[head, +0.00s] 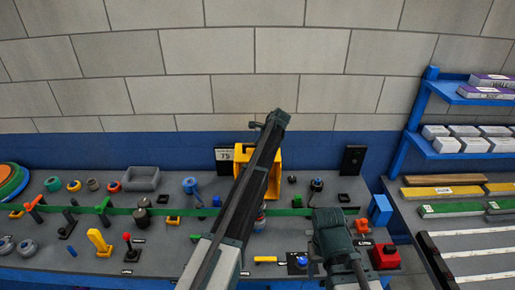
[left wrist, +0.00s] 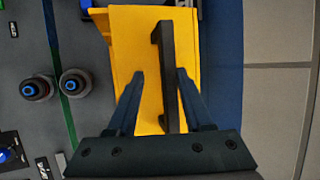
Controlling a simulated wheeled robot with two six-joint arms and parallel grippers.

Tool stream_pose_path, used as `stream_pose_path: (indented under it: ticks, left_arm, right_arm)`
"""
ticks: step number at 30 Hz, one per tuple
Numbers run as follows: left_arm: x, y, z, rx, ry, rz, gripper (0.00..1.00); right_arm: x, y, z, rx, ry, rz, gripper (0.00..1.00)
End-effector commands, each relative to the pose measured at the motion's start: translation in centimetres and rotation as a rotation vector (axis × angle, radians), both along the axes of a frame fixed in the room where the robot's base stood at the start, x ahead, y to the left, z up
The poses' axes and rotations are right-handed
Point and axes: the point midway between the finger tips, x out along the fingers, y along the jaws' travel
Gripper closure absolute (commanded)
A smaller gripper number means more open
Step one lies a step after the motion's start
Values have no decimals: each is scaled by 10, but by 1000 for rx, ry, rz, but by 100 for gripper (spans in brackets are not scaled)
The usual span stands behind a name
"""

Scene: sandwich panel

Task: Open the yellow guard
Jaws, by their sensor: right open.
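The yellow guard (head: 274,178) stands at the back of the panel by the wall in the head view, partly hidden behind my left arm. In the left wrist view the yellow guard (left wrist: 137,45) fills the middle, with a long black handle bar (left wrist: 166,60) on its face. My left gripper (left wrist: 161,76) is open, with one finger on each side of the black bar. A gap shows on both sides, so contact is not clear. In the head view its fingers are hidden by the arm. My right gripper (head: 333,266) is open and empty over the front right of the panel.
The grey panel holds several knobs, levers and buttons, including a red block (head: 385,257), a blue block (head: 380,209) and a yellow lever (head: 98,242). A green strip (head: 165,211) runs across. Blue shelves (head: 432,100) stand at right.

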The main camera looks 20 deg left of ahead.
Motion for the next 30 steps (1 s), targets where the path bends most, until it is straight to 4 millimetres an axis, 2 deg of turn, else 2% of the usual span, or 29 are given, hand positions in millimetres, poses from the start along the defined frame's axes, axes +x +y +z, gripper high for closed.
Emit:
stream_pose_path:
  ticks: [8,14,20,30]
  left_arm:
    - [-1,-1,1,0,1,0,50]
    - [-3,-5,12,0,1,0,50]
    - [-9,-16,35,-1,2,0,50]
    - [-23,-44,88,-1,0,-1,50]
  right_arm:
    - [0,0,1,0,0,0,33]
    - [0,0,12,0,0,0,33]
    - [0,0,36,0,1,0,33]
    - [-1,0,88,0,3,2,33]
